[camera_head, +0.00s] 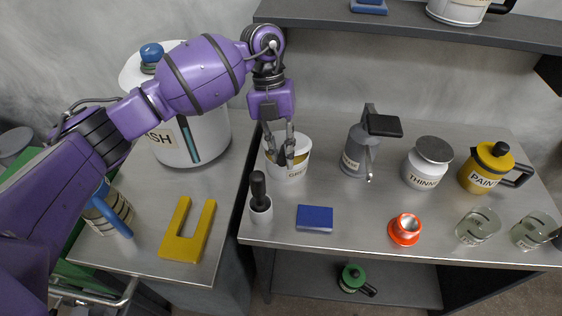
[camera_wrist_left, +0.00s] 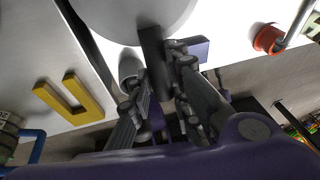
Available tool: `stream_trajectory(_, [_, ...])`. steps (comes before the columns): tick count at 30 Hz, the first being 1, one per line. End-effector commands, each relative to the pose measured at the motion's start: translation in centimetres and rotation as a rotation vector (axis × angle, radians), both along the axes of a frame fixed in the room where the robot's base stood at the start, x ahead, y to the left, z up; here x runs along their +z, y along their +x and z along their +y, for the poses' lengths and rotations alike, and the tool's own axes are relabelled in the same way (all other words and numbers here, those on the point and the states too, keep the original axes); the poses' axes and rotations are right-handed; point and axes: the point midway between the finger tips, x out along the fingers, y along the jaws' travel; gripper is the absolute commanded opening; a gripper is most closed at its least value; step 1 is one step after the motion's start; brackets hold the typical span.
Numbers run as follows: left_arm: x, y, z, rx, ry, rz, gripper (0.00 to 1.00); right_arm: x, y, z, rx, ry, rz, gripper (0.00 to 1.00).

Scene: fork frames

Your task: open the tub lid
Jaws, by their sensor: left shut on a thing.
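The white tub (camera_head: 290,170) stands near the left end of the steel counter, with a label on its front and a yellowish patch near its rim. My left gripper (camera_head: 280,155) comes down onto it from above and hides part of its top. In the left wrist view, a pale grey round surface (camera_wrist_left: 145,15), apparently the tub's lid, shows at the top. A dark grey tab (camera_wrist_left: 154,55) at its edge lies between the fingers of my left gripper (camera_wrist_left: 165,85), which is shut on it. Whether the lid is raised is unclear. My right gripper is not in view.
A pestle in a cup (camera_head: 260,205) and a blue block (camera_head: 315,218) stand close in front of the tub. A grey can (camera_head: 358,153) is to its right, and a large white canister (camera_head: 205,135) to its left. A shelf (camera_head: 410,27) overhangs behind.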

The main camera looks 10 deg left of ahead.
Motion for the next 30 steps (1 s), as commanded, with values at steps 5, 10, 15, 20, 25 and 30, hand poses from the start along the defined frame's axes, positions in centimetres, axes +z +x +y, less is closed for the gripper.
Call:
stream_trajectory(5, [1.6,1.5,0.0,0.008,0.001,0.129,0.0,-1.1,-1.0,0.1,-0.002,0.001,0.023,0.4])
stream_trajectory(10, [2.6,2.2,0.0,0.006,-0.001,0.209,0.0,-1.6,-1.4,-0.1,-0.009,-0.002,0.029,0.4])
stream_trajectory(15, [3.1,2.3,0.0,0.005,-0.001,0.228,0.0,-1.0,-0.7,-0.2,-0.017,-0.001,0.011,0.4])
stream_trajectory(20, [3.2,2.3,0.1,0.004,-0.001,0.226,0.0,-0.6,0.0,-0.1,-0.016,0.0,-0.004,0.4])
stream_trajectory(25, [3.2,2.3,0.1,0.004,0.0,0.225,0.31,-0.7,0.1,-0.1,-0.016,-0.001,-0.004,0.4])
stream_trajectory(30, [3.2,2.2,0.0,0.003,-0.001,0.226,0.37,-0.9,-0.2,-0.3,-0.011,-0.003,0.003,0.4])
